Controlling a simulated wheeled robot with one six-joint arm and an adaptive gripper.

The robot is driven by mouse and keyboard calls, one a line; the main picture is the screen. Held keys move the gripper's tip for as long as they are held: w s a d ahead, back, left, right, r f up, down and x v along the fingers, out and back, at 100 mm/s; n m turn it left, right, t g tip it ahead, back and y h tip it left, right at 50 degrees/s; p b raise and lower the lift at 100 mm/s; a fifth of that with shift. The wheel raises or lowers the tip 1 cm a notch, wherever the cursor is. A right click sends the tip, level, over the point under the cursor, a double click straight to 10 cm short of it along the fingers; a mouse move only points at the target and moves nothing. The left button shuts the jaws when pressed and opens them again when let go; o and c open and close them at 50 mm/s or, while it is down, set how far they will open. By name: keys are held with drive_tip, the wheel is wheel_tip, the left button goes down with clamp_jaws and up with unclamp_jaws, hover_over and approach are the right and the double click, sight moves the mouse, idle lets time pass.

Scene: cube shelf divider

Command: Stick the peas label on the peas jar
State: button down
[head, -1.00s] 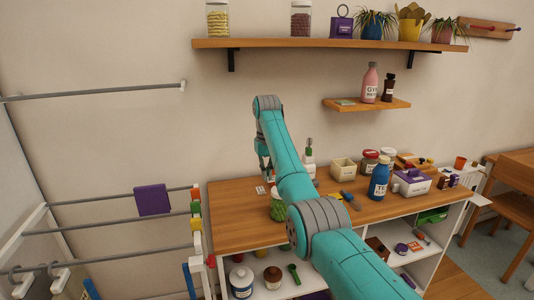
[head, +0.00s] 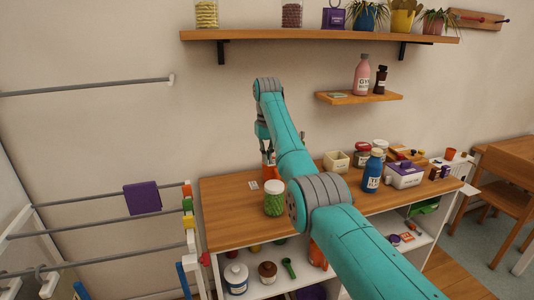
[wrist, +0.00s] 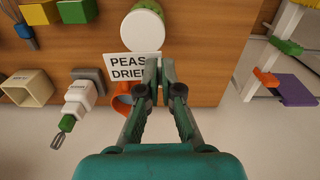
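The peas jar (head: 274,203), clear with green contents and a pale lid, stands upright near the left front of the wooden table. In the wrist view its white lid (wrist: 142,32) is just beyond my fingertips, up and to the left. The peas label (wrist: 124,67), a white card reading "PEAS DRIED", has its right end at my gripper (wrist: 160,68), whose fingers are close together on it. The label appears above the table, overlapping the lid's near edge; contact with the jar cannot be told. In the head view my gripper (head: 265,153) is behind the jar, partly hidden by my arm.
A cream box (head: 336,161) and blue bottle (head: 373,172) stand to the right. A rack with a purple block (head: 142,198) is left of the table.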

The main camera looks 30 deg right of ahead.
hover_over(267, 187)
drive_tip(key=shift+w+f, duration=0.1)
drive_tip(key=shift+f, duration=2.95)
drive_tip(key=shift+f, duration=1.6)
idle(1.0)
drive_tip(key=c, duration=1.2)
unclamp_jaws()
drive_tip(key=shift+c, duration=0.2)
drive_tip(key=shift+r, duration=0.1)
wheel_tip(267, 187, up, 7)
drive_tip(key=shift+r, duration=0.15)
